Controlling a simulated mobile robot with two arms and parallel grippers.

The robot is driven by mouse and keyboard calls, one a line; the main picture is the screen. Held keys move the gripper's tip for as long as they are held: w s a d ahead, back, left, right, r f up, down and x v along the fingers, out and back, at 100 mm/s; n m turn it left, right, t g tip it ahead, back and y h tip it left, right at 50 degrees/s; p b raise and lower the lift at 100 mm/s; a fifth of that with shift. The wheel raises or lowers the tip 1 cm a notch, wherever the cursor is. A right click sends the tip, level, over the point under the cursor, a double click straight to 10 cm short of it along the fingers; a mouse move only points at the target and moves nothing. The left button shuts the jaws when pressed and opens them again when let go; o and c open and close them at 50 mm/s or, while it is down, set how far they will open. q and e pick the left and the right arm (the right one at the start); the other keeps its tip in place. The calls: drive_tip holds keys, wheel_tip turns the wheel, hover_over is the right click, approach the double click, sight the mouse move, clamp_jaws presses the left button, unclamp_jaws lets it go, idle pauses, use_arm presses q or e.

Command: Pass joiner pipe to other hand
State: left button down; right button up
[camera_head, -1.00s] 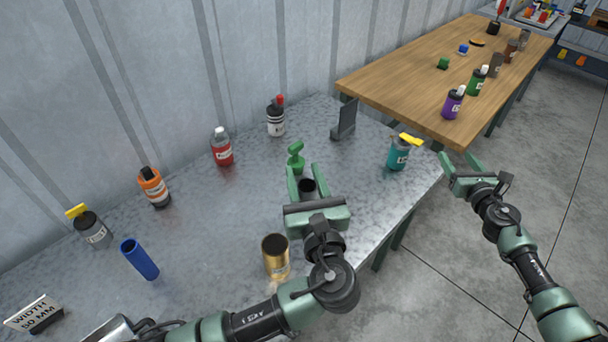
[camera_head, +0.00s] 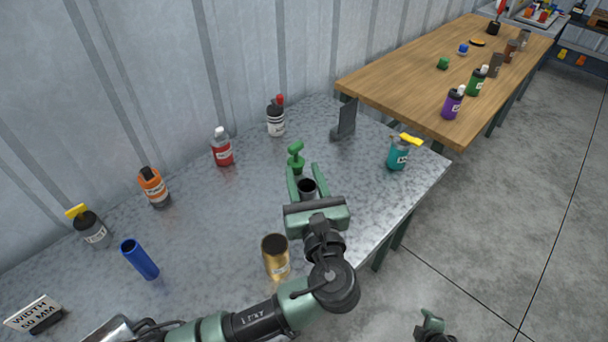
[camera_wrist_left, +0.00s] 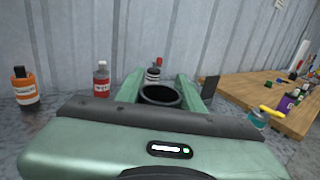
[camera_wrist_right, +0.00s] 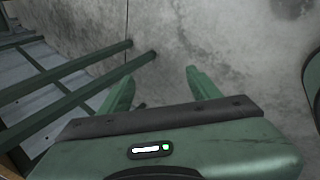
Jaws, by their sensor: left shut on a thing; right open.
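A dark grey, open-topped pipe (camera_head: 307,188), apparently the joiner pipe, stands upright between the fingers of my left gripper (camera_head: 303,172) over the metal table. My left gripper is shut on it. In the left wrist view the pipe's round rim (camera_wrist_left: 160,97) shows between the fingers, and its lower part is hidden by the gripper. My right gripper (camera_wrist_right: 159,77) is open and empty, pointing at bare floor in its wrist view. Only part of it shows at the bottom edge of the head view, right of the table and well apart from the pipe.
A gold can (camera_head: 276,258) is left of my left wrist. A blue tube (camera_head: 140,260), several bottles and a dark upright plate (camera_head: 344,120) stand around. Floor right of the table (camera_head: 425,180) is clear.

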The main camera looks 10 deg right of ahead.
drive_tip(key=s+a+f+m+g+y, duration=0.1)
drive_tip(key=s+a+f+m, duration=0.2)
drive_tip(key=s+a, duration=0.2)
drive_tip(key=s+a+f+m+g, duration=0.2)
drive_tip(key=s+a, duration=0.4)
drive_tip(key=s, duration=0.6)
drive_tip(key=s+a+f+m+g+y, duration=0.1)
drive_tip(key=s+a+f+m, duration=0.3)
drive_tip(key=s, duration=0.5)
drive_tip(key=shift+a+f+m+g+y, duration=0.3)
drive_tip(key=shift+a+m+g, duration=0.3)
drive_tip(key=shift+a, duration=0.4)
